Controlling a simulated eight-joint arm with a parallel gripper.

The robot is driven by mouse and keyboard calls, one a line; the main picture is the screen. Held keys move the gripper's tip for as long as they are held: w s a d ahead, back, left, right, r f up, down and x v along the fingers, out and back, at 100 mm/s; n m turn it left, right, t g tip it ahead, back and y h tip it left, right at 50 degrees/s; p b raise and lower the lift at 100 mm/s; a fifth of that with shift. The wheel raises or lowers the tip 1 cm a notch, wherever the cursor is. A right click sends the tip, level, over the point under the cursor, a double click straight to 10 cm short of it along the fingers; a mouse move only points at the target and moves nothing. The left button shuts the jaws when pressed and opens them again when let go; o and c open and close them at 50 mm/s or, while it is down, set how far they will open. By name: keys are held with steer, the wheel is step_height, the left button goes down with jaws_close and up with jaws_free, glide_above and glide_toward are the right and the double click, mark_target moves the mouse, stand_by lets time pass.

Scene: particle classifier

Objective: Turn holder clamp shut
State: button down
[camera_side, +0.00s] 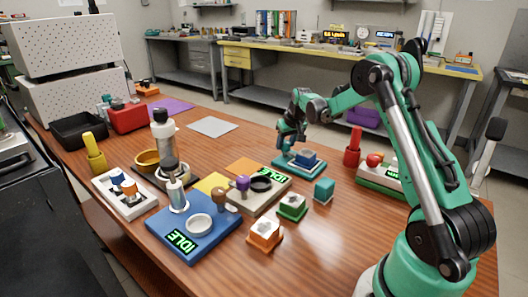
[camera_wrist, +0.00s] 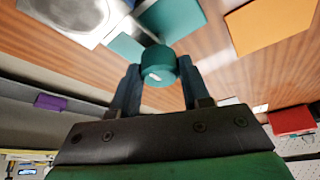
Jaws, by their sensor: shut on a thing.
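The holder (camera_side: 284,167) is a low teal base with a blue block (camera_side: 307,155) on it, at the middle right of the wooden table in the side view. In the wrist view, part of the teal holder (camera_wrist: 172,16) shows, with a round teal clamp knob (camera_wrist: 158,66) bearing a pale mark. My gripper (camera_side: 289,146) is down at the holder's left end in the side view. In the wrist view, my gripper (camera_wrist: 158,78) has one finger on each side of the knob and is shut on it. The side view does not show the knob clearly.
A red cylinder (camera_side: 353,147) stands to the right. A beige IDLE device (camera_side: 246,199) is to the left. Bare table lies behind the holder.

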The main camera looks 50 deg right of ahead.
steer(key=shift+c, duration=2.1)
jaws_free()
steer(key=shift+v, duration=2.85)
steer(key=s+a+r+n+t, duration=0.1)
steer(key=a+r, duration=0.2)
steer(key=a, duration=0.4)
steer(key=s+a+r+n, duration=0.1)
steer(key=a+r+n, duration=0.15)
steer(key=a, duration=0.55)
steer(key=s+a+f+n+t+y, duration=0.1)
steer(key=s+a+n+t+y, duration=0.1)
steer(key=s+a, duration=0.7)
steer(key=a, duration=0.2)
steer(key=shift+s+a, duration=0.25)
steer(key=shift+a, duration=0.1)
